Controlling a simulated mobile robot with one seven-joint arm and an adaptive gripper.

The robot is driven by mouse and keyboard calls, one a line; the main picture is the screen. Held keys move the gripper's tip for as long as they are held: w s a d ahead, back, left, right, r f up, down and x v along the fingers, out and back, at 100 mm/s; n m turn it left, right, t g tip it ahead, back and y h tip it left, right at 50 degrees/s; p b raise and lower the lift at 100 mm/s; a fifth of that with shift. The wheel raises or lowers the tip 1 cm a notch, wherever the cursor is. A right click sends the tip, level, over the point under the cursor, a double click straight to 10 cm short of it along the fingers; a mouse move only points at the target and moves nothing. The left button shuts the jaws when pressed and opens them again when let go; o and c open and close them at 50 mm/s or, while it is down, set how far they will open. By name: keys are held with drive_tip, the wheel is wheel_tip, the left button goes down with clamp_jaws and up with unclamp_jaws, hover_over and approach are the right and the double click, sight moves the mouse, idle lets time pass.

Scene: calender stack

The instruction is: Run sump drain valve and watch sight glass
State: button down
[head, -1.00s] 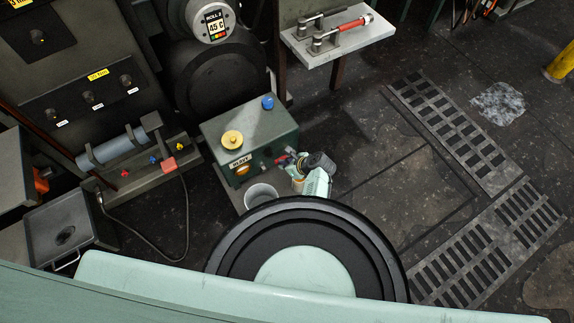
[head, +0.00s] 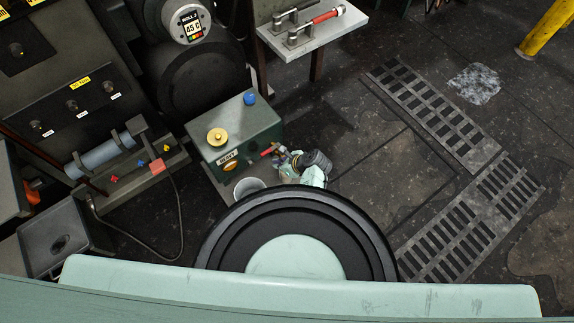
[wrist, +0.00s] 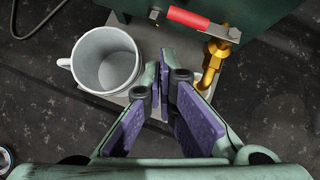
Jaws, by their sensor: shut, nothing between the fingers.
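A dark green sump box (head: 265,130) stands on the floor at the centre left. A red valve handle (wrist: 188,17) sticks out sideways from a brass drain pipe (wrist: 212,62), roughly across it; the handle also shows in the head view (head: 267,152). A round amber glass (head: 231,167), likely the sight glass, is on the box front below a label. A white mug (wrist: 105,60) stands beside the pipe; it is partly visible in the head view (head: 248,186). My gripper (wrist: 163,68) is shut and empty, its purple-padded fingers between mug and pipe, apart from the handle.
The box top has a yellow cap (head: 217,137) and a blue knob (head: 250,98). A control panel (head: 75,100) and black roll (head: 200,75) stand behind and left. A cable (head: 178,205) crosses the floor. Floor grates (head: 435,115) and open floor lie to the right.

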sight(269, 150)
drive_tip(key=s+d+r+m+t+h+b, duration=0.1)
drive_tip(key=s+d+r+m+t+b, duration=0.15)
drive_tip(key=s+d+r+b, duration=0.2)
drive_tip(key=w+a+r+x, duration=0.1)
drive_tip(key=r+x, duration=0.1)
drive_tip(key=x, duration=1.1)
drive_tip(key=shift+w+a+f+g+b, duration=0.2)
drive_tip(key=shift+w+a+g+b, duration=0.1)
drive_tip(key=shift+g+b, duration=0.1)
drive_tip(key=shift+m, duration=0.35)
drive_tip(key=shift+w+a+p, duration=0.4)
drive_tip(key=shift+a+p, duration=0.05)
drive_tip(key=shift+a, duration=0.1)
